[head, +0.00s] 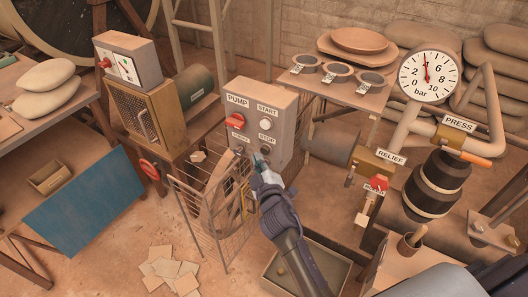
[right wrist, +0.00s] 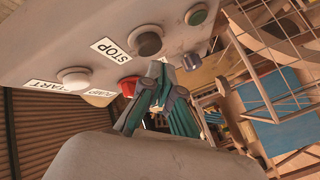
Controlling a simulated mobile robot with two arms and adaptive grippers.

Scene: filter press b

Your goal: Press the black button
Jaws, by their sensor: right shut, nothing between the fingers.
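The grey pump control box (head: 283,103) stands in the middle of the head view. Its dark, nearly black button (head: 266,150) sits beside the STOP label, below the white START button (head: 265,124). The black button also shows in the right wrist view (right wrist: 147,40), next to the STOP label. My right gripper (head: 257,160) is shut and empty, its tips just below and left of the black button. In the right wrist view my right gripper (right wrist: 158,76) points toward the box face close to that button; I cannot tell whether they touch. My left gripper is not in view.
A red PUMP switch (head: 236,122) is on the same box. A wire cage (head: 205,210) stands left of my arm and an open bin (head: 335,262) stands below.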

